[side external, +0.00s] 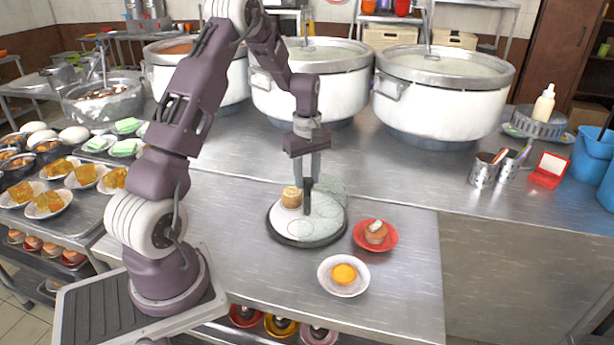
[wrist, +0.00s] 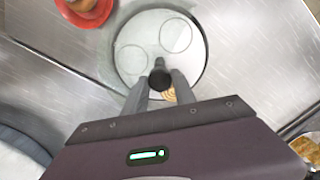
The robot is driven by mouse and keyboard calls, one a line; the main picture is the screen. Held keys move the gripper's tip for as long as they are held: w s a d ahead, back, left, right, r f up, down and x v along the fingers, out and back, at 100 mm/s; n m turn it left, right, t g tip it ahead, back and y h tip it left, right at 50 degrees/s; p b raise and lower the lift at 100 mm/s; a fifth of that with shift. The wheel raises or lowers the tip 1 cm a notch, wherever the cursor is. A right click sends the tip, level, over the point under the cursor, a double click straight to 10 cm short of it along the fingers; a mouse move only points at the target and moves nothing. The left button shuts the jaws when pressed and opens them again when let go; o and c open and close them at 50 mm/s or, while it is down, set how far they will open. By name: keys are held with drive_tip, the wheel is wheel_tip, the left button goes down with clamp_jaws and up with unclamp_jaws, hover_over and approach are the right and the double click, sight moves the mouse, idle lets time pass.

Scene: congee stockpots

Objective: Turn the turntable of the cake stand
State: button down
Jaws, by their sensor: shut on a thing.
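The cake stand (side external: 320,228) is on the front steel counter, with a dark round base and a pale turntable marked with circle outlines. It also shows in the wrist view (wrist: 152,25). A dark upright post (side external: 308,199) stands on the turntable; its top shows in the wrist view (wrist: 159,75). A small tan cake (side external: 291,197) sits at the turntable's left side; it is partly hidden behind a finger in the wrist view (wrist: 170,94). My gripper (side external: 311,179) points down over the stand, its fingers shut on the post's top.
A red saucer (side external: 391,241) with a small cake and a white bowl (side external: 343,289) with orange food stand close to the right and front of the stand. Large white stockpots (side external: 310,97) line the back. Counter left of the stand is clear.

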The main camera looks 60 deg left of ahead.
drive_tip(key=shift+n, duration=9)
drive_tip(key=shift+r+n, duration=0.1)
drive_tip(key=shift+n, duration=2.9)
drive_tip(key=c, duration=1)
unclamp_jaws()
